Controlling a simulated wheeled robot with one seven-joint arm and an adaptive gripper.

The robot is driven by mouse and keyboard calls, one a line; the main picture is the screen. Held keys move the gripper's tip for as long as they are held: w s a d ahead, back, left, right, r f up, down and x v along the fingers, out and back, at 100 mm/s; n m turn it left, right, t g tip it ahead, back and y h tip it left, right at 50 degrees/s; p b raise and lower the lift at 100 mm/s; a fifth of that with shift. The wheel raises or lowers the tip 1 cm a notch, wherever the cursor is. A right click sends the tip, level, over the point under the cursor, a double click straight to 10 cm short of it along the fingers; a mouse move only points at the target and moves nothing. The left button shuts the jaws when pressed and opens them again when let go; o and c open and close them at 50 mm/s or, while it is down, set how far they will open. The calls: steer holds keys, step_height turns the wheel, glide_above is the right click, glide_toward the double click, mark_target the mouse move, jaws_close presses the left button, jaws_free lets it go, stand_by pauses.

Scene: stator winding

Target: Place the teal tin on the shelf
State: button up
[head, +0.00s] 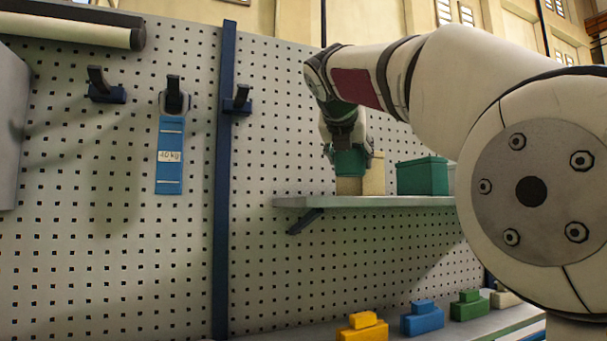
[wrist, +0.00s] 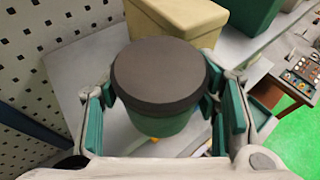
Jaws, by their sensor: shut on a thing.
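The teal tin (wrist: 160,121) has a dark grey lid and stands upright between my gripper's fingers in the wrist view. My gripper (wrist: 166,108) is shut on it, with a green-padded finger on each side. In the head view my gripper (head: 347,148) points down over the left part of the grey shelf (head: 340,202). The teal tin (head: 350,162) shows there below the fingers, and its lower edge appears above the shelf surface with a gap. The pale shelf surface (wrist: 80,80) also shows around the tin in the wrist view.
A beige box (head: 375,174) and a green box (head: 422,176) stand on the shelf to the right. Blue (head: 422,318), yellow (head: 362,326) and green (head: 469,306) blocks sit on a lower surface. A blue 10 kg strip (head: 170,160) hangs on the pegboard.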

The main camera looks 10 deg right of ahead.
steer(key=w+a, duration=0.1)
steer(key=w, duration=0.2)
steer(key=w+a+p, duration=0.1)
steer(key=w, duration=0.1)
steer(key=shift+a+f, duration=0.25)
steer(key=shift+a, duration=0.05)
steer(key=shift+w+f+p, duration=0.1)
steer(key=shift+f+p, duration=0.3)
steer(key=shift+f, duration=1.3)
steer(key=shift+f, duration=0.1)
steer(key=o, duration=1.6)
steer(key=shift+f, duration=0.1)
steer(key=shift+s+a+r, duration=0.15)
steer(key=shift+s+r, duration=0.05)
steer(key=shift+r, duration=0.05)
steer(key=b+v, duration=0.1)
steer(key=v, duration=1)
steer(key=shift+s, duration=0.15)
